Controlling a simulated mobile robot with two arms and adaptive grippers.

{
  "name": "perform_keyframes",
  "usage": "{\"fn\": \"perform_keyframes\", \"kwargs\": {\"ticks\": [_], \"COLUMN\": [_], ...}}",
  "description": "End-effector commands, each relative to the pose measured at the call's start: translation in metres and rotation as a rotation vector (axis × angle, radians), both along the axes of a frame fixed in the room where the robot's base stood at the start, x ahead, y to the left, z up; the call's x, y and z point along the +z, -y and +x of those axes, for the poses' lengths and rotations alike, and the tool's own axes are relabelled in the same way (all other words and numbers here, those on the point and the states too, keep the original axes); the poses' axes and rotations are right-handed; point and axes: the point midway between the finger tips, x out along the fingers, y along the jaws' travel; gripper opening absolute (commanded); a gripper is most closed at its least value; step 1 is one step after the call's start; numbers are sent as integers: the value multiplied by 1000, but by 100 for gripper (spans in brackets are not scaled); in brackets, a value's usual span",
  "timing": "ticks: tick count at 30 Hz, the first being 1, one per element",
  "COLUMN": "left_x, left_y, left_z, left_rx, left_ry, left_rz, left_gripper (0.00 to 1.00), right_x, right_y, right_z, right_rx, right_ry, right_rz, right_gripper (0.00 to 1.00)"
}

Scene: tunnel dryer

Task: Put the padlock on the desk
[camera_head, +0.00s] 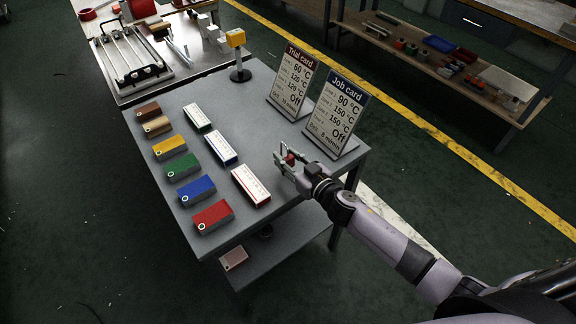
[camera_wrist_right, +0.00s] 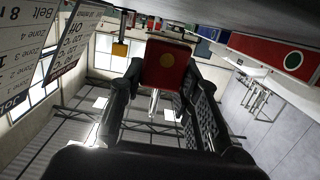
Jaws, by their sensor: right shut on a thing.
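The padlock (camera_head: 291,158) is small and red, held between the fingers of my right gripper (camera_head: 286,161) over the right part of the grey desk (camera_head: 255,112). In the right wrist view the padlock (camera_wrist_right: 167,68) shows a red body with a yellow round spot and a metal shackle. That view is upside down, with the desk surface along its top. The padlock's body is very close to the desk; I cannot tell whether it touches. My right gripper is shut on it. My left gripper is not in view.
A job card (camera_head: 337,117) and a trial card (camera_head: 292,84) stand on the desk just behind my right gripper. Several coloured blocks, including a red-and-white one (camera_head: 250,186), lie to the left. Bare desk lies between them. A yellow device on a stand (camera_head: 237,40) is at the far end.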

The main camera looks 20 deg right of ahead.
Motion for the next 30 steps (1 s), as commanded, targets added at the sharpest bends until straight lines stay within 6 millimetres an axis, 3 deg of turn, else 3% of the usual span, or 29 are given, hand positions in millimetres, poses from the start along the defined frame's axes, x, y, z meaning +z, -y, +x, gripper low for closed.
{"fn": "perform_keyframes", "kwargs": {"ticks": [1, 4, 16, 17, 26, 30], "left_x": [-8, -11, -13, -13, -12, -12], "left_y": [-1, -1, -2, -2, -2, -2], "left_z": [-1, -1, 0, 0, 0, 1], "left_rx": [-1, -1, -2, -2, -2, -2], "left_ry": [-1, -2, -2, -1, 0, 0], "left_rz": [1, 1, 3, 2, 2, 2], "left_gripper": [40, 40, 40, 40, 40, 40], "right_x": [-14, -23, -27, -27, -26, -26], "right_y": [-1, -1, 0, 0, 0, 0], "right_z": [0, 0, 0, 0, 0, 0], "right_rx": [-2, -1, 0, 0, 0, 0], "right_ry": [-3, -1, 0, 0, -1, -1], "right_rz": [4, 3, 1, 1, 0, 0], "right_gripper": [10, 10, 10, 31, 50, 50]}}
